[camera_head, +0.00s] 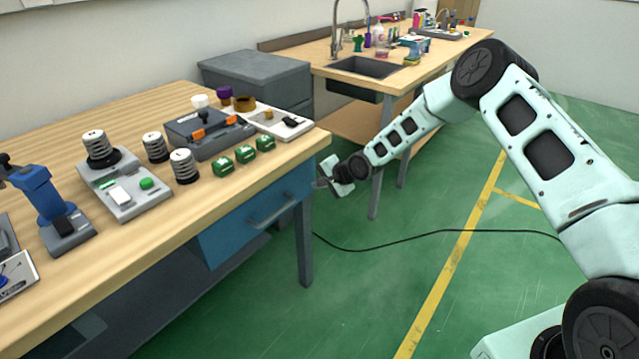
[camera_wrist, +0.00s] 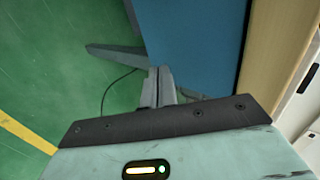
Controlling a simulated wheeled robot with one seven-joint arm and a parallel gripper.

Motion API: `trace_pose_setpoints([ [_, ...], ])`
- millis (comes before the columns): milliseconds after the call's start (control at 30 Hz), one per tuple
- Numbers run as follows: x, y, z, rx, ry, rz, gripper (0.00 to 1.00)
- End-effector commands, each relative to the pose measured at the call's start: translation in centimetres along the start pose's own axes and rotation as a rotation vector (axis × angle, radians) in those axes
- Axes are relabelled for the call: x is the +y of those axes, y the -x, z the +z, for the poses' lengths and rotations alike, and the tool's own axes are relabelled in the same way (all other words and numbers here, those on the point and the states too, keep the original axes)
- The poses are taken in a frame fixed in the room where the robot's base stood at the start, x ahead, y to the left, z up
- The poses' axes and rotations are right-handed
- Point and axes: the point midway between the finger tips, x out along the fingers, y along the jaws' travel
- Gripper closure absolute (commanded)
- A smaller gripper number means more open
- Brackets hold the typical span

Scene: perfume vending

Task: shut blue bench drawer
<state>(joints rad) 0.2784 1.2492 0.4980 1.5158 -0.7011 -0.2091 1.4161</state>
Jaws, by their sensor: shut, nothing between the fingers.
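The blue bench drawer (camera_head: 240,222) sits under the front edge of the wooden workbench and has a grey bar handle (camera_head: 272,210). Its front looks close to flush with the bench; I cannot tell whether a small gap remains. My gripper (camera_head: 321,183) is just off the right end of the drawer, below the bench corner, with its fingers pointing left. In the wrist view the gripper's fingers (camera_wrist: 160,72) are together and empty, beside the blue drawer face (camera_wrist: 195,45). Whether the fingertips touch it is unclear.
The wooden workbench (camera_head: 80,280) carries grey devices, springs and several green blocks (camera_head: 245,153). A bench leg (camera_head: 304,245) stands below the drawer's right end. A sink bench (camera_head: 400,70) is behind. A black cable (camera_head: 400,240) crosses the green floor, which is open at right.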

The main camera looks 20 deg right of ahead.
Motion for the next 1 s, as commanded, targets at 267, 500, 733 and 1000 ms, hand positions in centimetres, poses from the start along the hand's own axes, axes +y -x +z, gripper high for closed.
trace_pose_setpoints([
  [267, 0.2, 3.5, 0.0, 0.0, 0.0, 0.004, 1.0],
  [500, 0.3, 7.5, 0.0, 0.0, 0.0, 0.006, 1.0],
  [733, 0.3, 9.8, 0.0, -0.001, 0.001, 0.006, 1.0],
  [1000, -0.7, 10.9, 1.8, -0.018, 0.064, 0.035, 1.0],
])
